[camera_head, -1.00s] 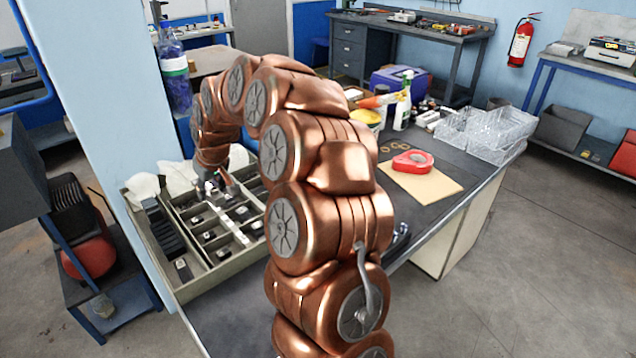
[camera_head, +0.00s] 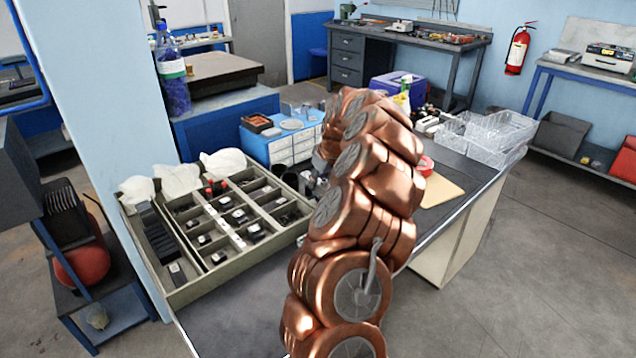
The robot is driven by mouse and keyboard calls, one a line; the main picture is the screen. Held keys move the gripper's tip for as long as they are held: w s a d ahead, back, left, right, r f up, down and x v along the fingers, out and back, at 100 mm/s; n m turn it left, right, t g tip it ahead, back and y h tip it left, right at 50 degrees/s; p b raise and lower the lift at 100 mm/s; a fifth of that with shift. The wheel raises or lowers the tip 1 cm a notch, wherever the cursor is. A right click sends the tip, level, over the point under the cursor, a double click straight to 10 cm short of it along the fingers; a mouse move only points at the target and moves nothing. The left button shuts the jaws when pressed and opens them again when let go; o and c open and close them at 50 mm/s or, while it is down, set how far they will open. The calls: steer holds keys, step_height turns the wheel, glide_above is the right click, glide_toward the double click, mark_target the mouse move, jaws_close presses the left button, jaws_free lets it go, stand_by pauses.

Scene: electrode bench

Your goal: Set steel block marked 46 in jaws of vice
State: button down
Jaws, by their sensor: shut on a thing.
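My gripper (camera_head: 313,183) is small and partly covered by my copper arm, beside the right edge of the tray. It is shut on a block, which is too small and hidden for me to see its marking. The compartment tray (camera_head: 213,281) stands on the left of the bench, with several dark blocks with pale labels (camera_head: 239,214) in its compartments. The number 46 cannot be read on any of them. I cannot make out the vice; my arm covers much of the bench.
White cloths (camera_head: 181,180) lie along the tray's back edge. A blue-white drawer cabinet (camera_head: 283,148) stands behind the tray. Clear plastic bins (camera_head: 490,135) and a tan board (camera_head: 440,190) are on the right of the bench. Some dark bench top (camera_head: 235,315) in front is bare.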

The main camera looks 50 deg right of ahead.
steer(key=shift+f, duration=2.55)
steer(key=shift+s+b, duration=0.2)
steer(key=shift+b, duration=0.25)
steer(key=shift+f+b, duration=0.3)
steer(key=shift+f, duration=0.25)
steer(key=c, duration=0.8)
jaws_free()
steer(key=shift+o, duration=0.2)
steer(key=v, duration=1.2)
